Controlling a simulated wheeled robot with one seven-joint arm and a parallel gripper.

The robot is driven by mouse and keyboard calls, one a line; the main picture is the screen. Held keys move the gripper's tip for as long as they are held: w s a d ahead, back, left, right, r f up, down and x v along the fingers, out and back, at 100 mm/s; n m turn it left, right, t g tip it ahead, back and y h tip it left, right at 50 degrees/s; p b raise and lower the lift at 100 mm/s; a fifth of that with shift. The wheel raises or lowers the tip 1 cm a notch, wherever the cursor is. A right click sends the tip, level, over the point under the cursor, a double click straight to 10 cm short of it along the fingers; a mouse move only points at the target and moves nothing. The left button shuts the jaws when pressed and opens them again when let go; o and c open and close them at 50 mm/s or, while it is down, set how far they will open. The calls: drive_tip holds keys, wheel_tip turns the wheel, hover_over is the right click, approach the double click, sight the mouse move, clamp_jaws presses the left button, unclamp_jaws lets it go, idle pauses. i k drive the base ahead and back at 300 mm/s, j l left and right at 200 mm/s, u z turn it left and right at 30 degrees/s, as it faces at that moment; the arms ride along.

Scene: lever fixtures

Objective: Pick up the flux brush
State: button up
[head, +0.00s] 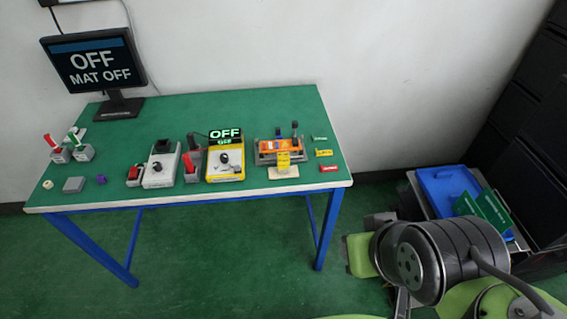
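I cannot pick out the flux brush for certain, because the things on the green table (230,115) are small in the head view. Thin upright pieces that could be handles are a dark one (294,129) and a blue one (278,133) at the orange unit (279,146) on the right part of the table. My arm shows at the lower right, in front of the table and apart from it. My gripper cannot be made out.
A monitor (95,65) reading OFF, MAT OFF stands back left. A yellow-based unit (225,164), a grey switch box (161,168) and red-handled (188,163) and green-handled (78,146) levers stand on the table. A blue tray (443,188) and dark cabinets (527,110) are right. The table's back middle is clear.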

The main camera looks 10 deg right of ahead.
sight(282, 158)
drive_tip(key=i+j, duration=1.15)
drive_tip(key=j, duration=0.15)
drive_tip(key=i+l+z, duration=0.05)
